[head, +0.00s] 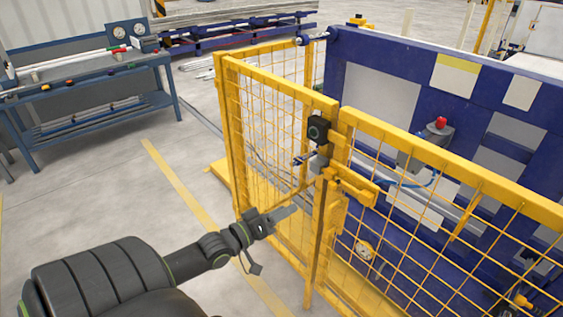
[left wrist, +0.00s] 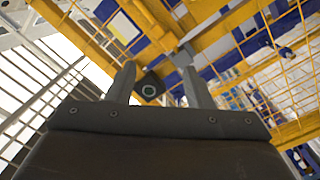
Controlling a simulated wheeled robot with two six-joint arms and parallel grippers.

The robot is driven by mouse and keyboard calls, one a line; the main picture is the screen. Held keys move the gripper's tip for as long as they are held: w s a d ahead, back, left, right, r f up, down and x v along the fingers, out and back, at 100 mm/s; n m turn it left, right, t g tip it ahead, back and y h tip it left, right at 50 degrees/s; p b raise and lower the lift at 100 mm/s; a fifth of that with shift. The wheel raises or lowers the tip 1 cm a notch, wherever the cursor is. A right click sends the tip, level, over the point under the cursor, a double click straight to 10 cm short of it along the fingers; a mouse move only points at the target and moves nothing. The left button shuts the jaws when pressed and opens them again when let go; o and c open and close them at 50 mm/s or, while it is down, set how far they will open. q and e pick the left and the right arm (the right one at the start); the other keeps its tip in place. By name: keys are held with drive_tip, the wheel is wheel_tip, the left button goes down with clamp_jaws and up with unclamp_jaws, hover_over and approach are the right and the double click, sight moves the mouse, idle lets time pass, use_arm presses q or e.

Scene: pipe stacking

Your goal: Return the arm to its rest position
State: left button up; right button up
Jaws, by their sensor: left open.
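My left arm reaches in from the lower left of the head view. Its gripper (head: 283,214) is in front of the yellow mesh fence, near the post by the gate latch. In the left wrist view the two fingers of my left gripper (left wrist: 160,85) stand apart with nothing between them. Beyond them is the black box with a round face on the fence, which shows in the head view as a black lock box (head: 317,129). My right gripper is in neither view.
The yellow mesh fence (head: 335,104) stands close to my left gripper, with a yellow latch (head: 352,187) on it. A blue machine (head: 395,85) with a red button (head: 441,122) is behind it. A blue workbench (head: 85,75) stands at the back left. The floor between is clear.

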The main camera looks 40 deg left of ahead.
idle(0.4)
use_arm(q)
drive_tip(key=s+a+f+m+g+y+b, duration=0.1)
drive_tip(key=s+a+f+g+y, duration=0.15)
drive_tip(key=f, duration=0.85)
drive_tip(key=s+a+f+g+y, duration=0.15)
drive_tip(key=s+f, duration=0.25)
drive_tip(key=f, duration=0.7)
drive_tip(key=s+a+f+m+g+y+b, duration=0.1)
drive_tip(key=s+f+g, duration=0.25)
drive_tip(key=f, duration=0.65)
drive_tip(key=s+d+f+m+g, duration=0.1)
drive_tip(key=s+d+f+g, duration=0.2)
drive_tip(key=s+d+f, duration=0.2)
drive_tip(key=s+d+f+m+g+h, duration=0.1)
drive_tip(key=s+d+f+m+g, duration=0.1)
drive_tip(key=s+d+f, duration=0.3)
drive_tip(key=s+d+f+m+g+b, duration=0.1)
drive_tip(key=s+d+f+g, duration=0.3)
drive_tip(key=s+f, duration=0.7)
drive_tip(key=s+d+m, duration=0.1)
drive_tip(key=s, duration=0.4)
drive_tip(key=shift+s+f+h, duration=0.25)
drive_tip(key=shift+f+h, duration=0.1)
drive_tip(key=shift+h, duration=0.05)
drive_tip(key=shift+d, duration=0.1)
